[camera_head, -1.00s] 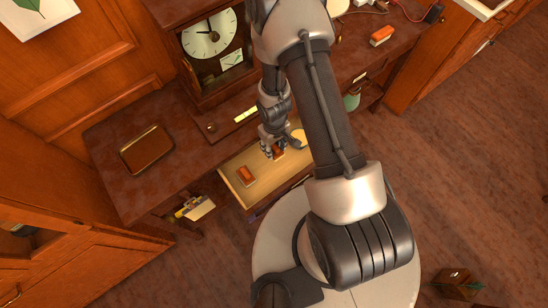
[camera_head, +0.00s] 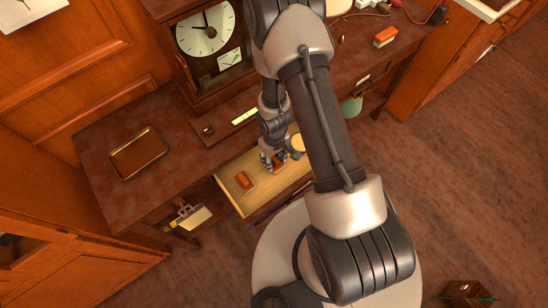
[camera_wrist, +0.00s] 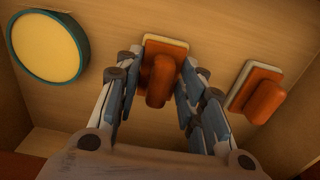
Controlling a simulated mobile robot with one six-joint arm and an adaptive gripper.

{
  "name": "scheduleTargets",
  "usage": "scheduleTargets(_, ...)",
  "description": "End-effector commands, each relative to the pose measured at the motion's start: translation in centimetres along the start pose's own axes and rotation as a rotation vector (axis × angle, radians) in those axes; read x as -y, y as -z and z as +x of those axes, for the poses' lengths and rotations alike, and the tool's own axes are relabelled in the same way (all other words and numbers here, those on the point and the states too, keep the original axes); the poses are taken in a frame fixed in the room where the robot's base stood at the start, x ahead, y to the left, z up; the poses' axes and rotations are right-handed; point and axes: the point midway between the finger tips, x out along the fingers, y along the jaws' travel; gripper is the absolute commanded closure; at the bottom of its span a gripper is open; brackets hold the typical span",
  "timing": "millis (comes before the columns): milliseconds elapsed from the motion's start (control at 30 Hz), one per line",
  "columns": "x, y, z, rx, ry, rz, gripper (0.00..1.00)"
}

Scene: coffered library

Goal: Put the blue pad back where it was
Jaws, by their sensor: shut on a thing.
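My gripper (camera_head: 272,164) is inside an open pale wooden drawer (camera_head: 230,197). Its fingers (camera_wrist: 158,98) are shut on the upright handle of an orange-brown block (camera_wrist: 160,52) with a pale base. This block looks low over or on the drawer floor; I cannot tell whether it touches. A second, similar orange block (camera_head: 244,181) lies in the drawer, apart from the gripper; it is at the right in the wrist view (camera_wrist: 258,92). A round yellow disc with a teal-blue rim (camera_wrist: 47,47) lies at the left in the wrist view. No plainly blue pad shows.
The desk (camera_head: 95,150) above the drawer holds a brown tray (camera_head: 138,153), a clock (camera_head: 207,32) and, at the right, another orange block (camera_head: 385,37). A pale tag-like item (camera_head: 194,217) is by the desk's front left. Bare drawer floor shows between the blocks.

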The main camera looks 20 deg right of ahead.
Motion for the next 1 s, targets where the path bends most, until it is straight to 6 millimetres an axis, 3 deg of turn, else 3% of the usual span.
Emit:
scheduleTargets(333, 0.0, 0.0, 0.1, 0.000, 0.000, 0.000, 0.44)
scheduleTargets(733, 0.0, 0.0, -0.2, 0.000, 0.000, 0.000, 0.44)
scheduleTargets(1000, 0.0, 0.0, -2.6, 0.000, 0.000, 0.000, 0.44)
